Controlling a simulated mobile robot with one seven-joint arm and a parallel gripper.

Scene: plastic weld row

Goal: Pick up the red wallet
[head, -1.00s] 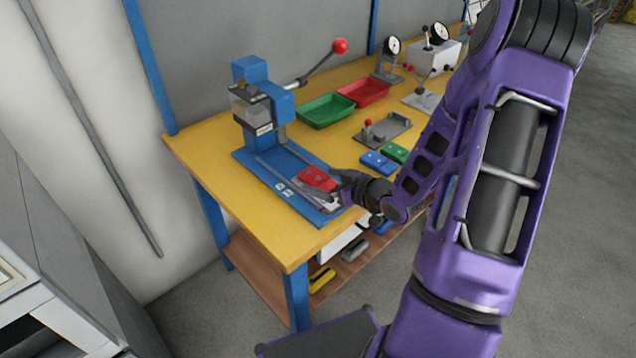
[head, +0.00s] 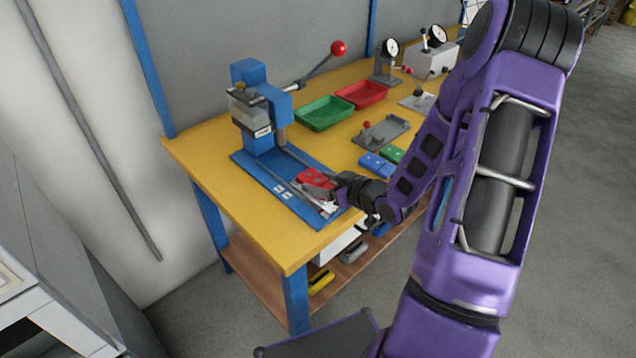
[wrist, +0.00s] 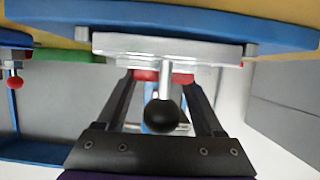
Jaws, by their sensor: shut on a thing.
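The red wallet (head: 313,177) is a small flat red piece with dark spots. It is at the front part of the press's blue base (head: 262,180), over the metal slide there. My gripper (head: 322,191) reaches it from the right in the head view and covers its near side. In the wrist view, the fingers (wrist: 163,78) stand apart with a red strip of the wallet (wrist: 186,78) between their tips, so they are shut on it. A pale metal plate (wrist: 215,46) and a rod with a black knob (wrist: 162,116) hide most of it. I cannot tell whether it is lifted.
The blue press (head: 250,73) with a red-knobbed lever stands behind. A green tray (head: 323,113), a red tray (head: 360,95), a grey fixture (head: 385,131) and a blue piece (head: 375,163) are on the yellow bench (head: 215,165). The bench's front left corner is clear.

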